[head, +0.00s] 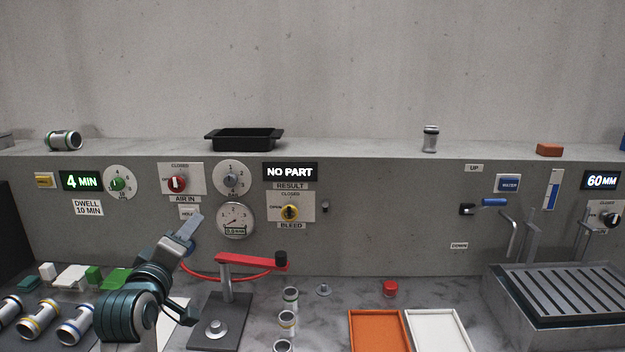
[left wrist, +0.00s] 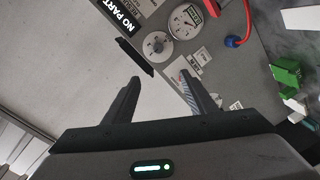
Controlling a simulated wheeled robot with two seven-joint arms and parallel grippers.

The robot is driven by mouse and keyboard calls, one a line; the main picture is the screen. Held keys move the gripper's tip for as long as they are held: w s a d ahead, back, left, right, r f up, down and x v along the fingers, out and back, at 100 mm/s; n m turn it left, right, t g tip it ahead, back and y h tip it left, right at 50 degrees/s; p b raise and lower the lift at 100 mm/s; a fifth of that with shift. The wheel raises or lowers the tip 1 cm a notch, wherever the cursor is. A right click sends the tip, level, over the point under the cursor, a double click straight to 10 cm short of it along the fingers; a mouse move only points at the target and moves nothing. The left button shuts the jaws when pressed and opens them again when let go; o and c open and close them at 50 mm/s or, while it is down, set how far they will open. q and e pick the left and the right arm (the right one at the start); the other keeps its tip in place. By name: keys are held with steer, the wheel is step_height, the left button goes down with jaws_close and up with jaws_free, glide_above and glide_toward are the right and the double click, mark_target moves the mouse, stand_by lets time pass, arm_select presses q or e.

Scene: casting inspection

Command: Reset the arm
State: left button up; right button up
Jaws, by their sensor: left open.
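My left gripper (head: 190,228) is raised in front of the grey control panel (head: 380,220), near the air-in dial and the gauge. It is empty. In the left wrist view its two fingers (left wrist: 158,88) stand apart with nothing between them, and the panel shows tilted beyond them. A red bar (head: 250,260) with a dark knob sits on a grey post above a dark base plate (head: 232,325), to the right of my gripper. Part of it also shows at the top of the left wrist view. My right gripper is not in view.
White-grey cylinders (head: 75,325) lie at the left, near green and white blocks (head: 95,275). Several small cylinders (head: 290,298) stand right of the post. An orange tray (head: 380,313), a white tray (head: 437,313) and a slatted metal basin (head: 560,290) are at the right. A black tray (head: 243,140) sits on the ledge.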

arm_select(q)
steer(key=s+d+f+m+g, duration=0.1)
steer(key=s+f+m+g, duration=0.1)
steer(key=s+f, duration=0.6)
steer(key=s+f+m+g, duration=0.3)
steer(key=f, duration=0.8)
steer(key=s+d+f+m+g, duration=0.1)
steer(key=s+f+m+g, duration=0.1)
steer(key=s+f, duration=0.6)
steer(key=s+d+f+m+g, duration=0.1)
steer(key=s+f+m+g, duration=0.1)
steer(key=s+f, duration=0.55)
steer(key=s+f+m+g, duration=0.2)
steer(key=s+f+g, duration=0.15)
steer(key=s, duration=0.65)
steer(key=s+d+f+m+g, duration=0.1)
steer(key=s+f+m, duration=0.1)
steer(key=s+f, duration=0.5)
steer(key=s+f+g, duration=0.2)
steer(key=s+f, duration=0.1)
steer(key=f, duration=2.5)
steer(key=s+a+f, duration=0.3)
steer(key=s+f, duration=1.3)
steer(key=s, duration=0.2)
steer(key=shift+a+f+m+g, duration=0.2)
steer(key=shift+f+m+g, duration=0.15)
steer(key=shift+m+g, duration=0.1)
